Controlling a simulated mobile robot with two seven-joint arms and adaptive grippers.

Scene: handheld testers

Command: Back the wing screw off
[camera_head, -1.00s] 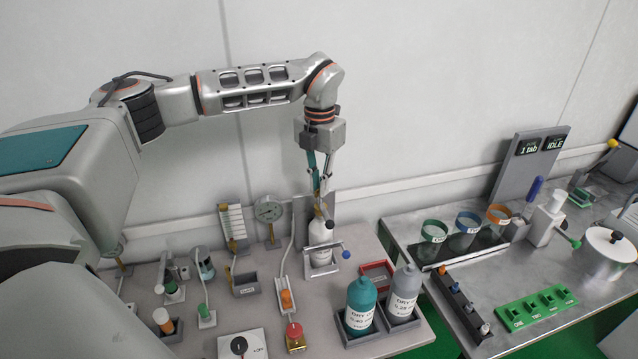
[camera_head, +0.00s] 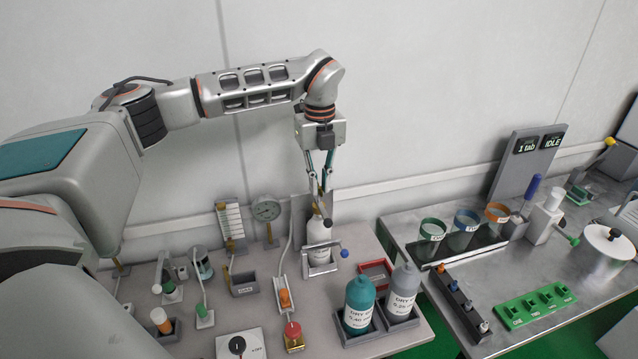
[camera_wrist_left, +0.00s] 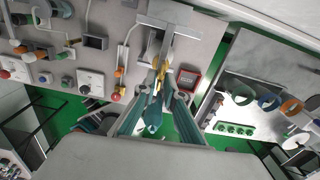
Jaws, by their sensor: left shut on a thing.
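My left gripper (camera_head: 320,188) hangs straight down at the back of the near bench, its fingers close together. It is shut on a small brass-yellow part, which looks like the wing screw (camera_wrist_left: 158,72), above a white bottle (camera_head: 319,232). The fingers cover much of the screw, and its thread cannot be seen. The bottle stands upright in a grey holder with a blue-knobbed lever (camera_head: 344,253). In the left wrist view the teal fingers come together at the yellow part. My right gripper does not show.
A teal bottle (camera_head: 359,302) and a grey bottle (camera_head: 403,291) stand in front, to the right. A red-rimmed tray (camera_head: 375,273) lies beside the holder. A round gauge (camera_head: 266,210) stands to the left. The second bench on the right carries cups and a green block (camera_head: 536,305).

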